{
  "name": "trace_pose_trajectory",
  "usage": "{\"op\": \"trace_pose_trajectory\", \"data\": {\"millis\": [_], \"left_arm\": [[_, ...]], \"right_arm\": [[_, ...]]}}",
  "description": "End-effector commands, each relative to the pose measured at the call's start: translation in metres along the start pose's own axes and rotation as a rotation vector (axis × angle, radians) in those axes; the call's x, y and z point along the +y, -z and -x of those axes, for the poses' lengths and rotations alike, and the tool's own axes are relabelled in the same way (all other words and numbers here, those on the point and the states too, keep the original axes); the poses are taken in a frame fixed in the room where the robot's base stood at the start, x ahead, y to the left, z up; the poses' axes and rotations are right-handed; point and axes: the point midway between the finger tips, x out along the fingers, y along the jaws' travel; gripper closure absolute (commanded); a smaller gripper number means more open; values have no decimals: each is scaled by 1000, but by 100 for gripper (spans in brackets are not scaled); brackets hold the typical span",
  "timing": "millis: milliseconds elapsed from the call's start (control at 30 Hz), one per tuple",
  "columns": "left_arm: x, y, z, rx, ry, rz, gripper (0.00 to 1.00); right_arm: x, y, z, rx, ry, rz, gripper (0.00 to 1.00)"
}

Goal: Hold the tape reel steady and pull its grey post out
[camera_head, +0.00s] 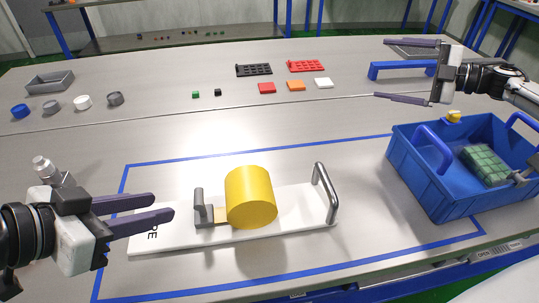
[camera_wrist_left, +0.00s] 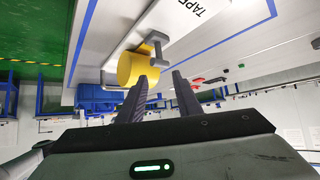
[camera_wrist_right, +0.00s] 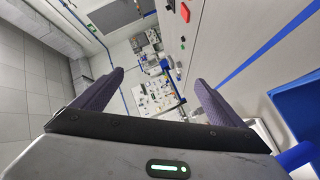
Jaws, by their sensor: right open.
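A yellow cylindrical reel (camera_head: 250,197) sits on a white board (camera_head: 160,241) at the table's front middle. It also shows in the left wrist view (camera_wrist_left: 137,68). A grey upright piece (camera_head: 199,205), seemingly the post, stands just left of the reel, with a tan strip between them; I cannot tell how it joins the reel. It shows in the left wrist view (camera_wrist_left: 172,52) too. My left gripper (camera_head: 160,205) is open and empty, left of the grey piece and apart from it. My right gripper (camera_head: 405,70) is open and empty, high at the right, far from the reel.
A metal handle (camera_head: 327,193) rises from the board's right end. A blue crate (camera_head: 415,172) with a green block (camera_head: 486,165) inside stands at the right. Red, orange, black and white pieces lie at the back. A blue line frames the board's area.

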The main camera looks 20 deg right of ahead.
Motion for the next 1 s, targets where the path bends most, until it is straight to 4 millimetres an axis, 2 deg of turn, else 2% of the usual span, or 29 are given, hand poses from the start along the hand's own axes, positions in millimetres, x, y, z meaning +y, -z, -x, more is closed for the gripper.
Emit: {"op": "trace_pose_trajectory", "data": {"millis": [33, 200, 367, 433, 533, 600, 700, 867, 900, 1000], "left_arm": [[0, 0, 0, 0, 0, 0, 69], [0, 0, 0, 0, 0, 0, 69], [0, 0, 0, 0, 0, 0, 69], [0, 0, 0, 0, 0, 0, 69], [0, 0, 0, 0, 0, 0, 69], [0, 0, 0, 0, 0, 0, 69], [0, 0, 0, 0, 0, 0, 69], [0, 0, 0, 0, 0, 0, 69], [0, 0, 0, 0, 0, 0, 69], [0, 0, 0, 0, 0, 0, 69]], "right_arm": [[-9, 24, -23, 72, 48, 78, 8], [-46, 101, -79, 310, 210, 390, 8], [-85, 181, -117, 584, 352, 780, 8], [-104, 218, -128, 731, 413, 1004, 8], [-127, 260, -137, 941, 498, 1357, 8], [-137, 280, -140, 1068, 549, 1596, 8], [-142, 300, -143, 1218, 619, 1914, 8], [-134, 322, -148, 1397, 744, 2369, 8], [-152, 318, -150, 1416, 811, 2310, 8], [-180, 318, -153, 1440, 946, 2262, 8]]}}
